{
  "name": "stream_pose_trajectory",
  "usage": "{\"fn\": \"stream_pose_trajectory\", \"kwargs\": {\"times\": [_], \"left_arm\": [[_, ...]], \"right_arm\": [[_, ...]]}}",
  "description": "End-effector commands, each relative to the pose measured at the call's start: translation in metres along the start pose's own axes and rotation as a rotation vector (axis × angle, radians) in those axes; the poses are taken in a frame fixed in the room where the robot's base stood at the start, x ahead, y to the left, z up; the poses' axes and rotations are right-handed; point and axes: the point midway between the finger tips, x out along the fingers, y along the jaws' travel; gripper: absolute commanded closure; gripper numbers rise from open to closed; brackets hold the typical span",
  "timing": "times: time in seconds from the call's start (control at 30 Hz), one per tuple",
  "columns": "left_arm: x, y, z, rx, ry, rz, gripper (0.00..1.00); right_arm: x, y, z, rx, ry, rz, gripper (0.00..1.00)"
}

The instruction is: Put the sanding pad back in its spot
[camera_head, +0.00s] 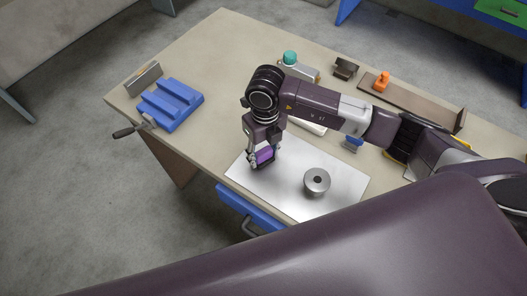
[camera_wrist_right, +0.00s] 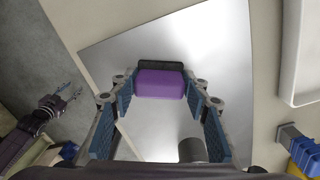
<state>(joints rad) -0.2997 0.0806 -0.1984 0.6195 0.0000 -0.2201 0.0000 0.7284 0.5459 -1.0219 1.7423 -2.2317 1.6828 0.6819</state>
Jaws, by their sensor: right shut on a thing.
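The sanding pad, a purple block with a dark grey side, is between the fingers of my right gripper (camera_head: 262,160). It shows as a purple patch (camera_head: 265,155) in the head view and more fully in the right wrist view (camera_wrist_right: 160,84). My right gripper (camera_wrist_right: 160,92) is shut on it, one finger at each end, over the left part of a bright metal sheet (camera_head: 285,193). I cannot tell whether the pad touches the sheet. My left gripper (camera_wrist_right: 62,98) shows small at the left of the right wrist view; its finger opening is unclear.
A grey metal cylinder (camera_head: 317,184) stands on the sheet, right of the right gripper. A blue stepped block (camera_head: 170,104) lies at the table's left. A white tray (camera_wrist_right: 305,55) is partly hidden by my arm in the head view. A teal-topped item (camera_head: 290,58) stands behind.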

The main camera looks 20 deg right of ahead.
Motion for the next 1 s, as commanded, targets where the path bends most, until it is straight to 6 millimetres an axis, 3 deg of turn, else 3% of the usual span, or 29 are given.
{"fn": "stream_pose_trajectory", "kwargs": {"times": [0.13, 0.17, 0.3, 0.73, 1.0], "left_arm": [[0.004, 0.0, 0.0, 0.0, 0.001, 0.0, 0.6], [0.004, 0.0, 0.0, 0.0, 0.001, 0.0, 0.6], [0.003, 0.0, 0.0, 0.001, 0.001, 0.0, 0.6], [0.003, 0.001, -0.001, 0.002, 0.002, 0.001, 0.6], [0.023, 0.001, 0.001, 0.002, 0.002, 0.001, 0.6]], "right_arm": [[0.004, 0.0, 0.0, 0.0, 0.0, 0.0, 0.77], [0.004, 0.0, 0.0, 0.0, 0.0, 0.0, 0.56], [0.002, 0.0, 0.0, 0.001, 0.0, 0.0, 0.41], [-0.006, 0.0, 0.001, 0.001, -0.004, 0.001, 0.4], [-0.06, -0.001, 0.002, 0.0, -0.007, -0.001, 0.4]]}}
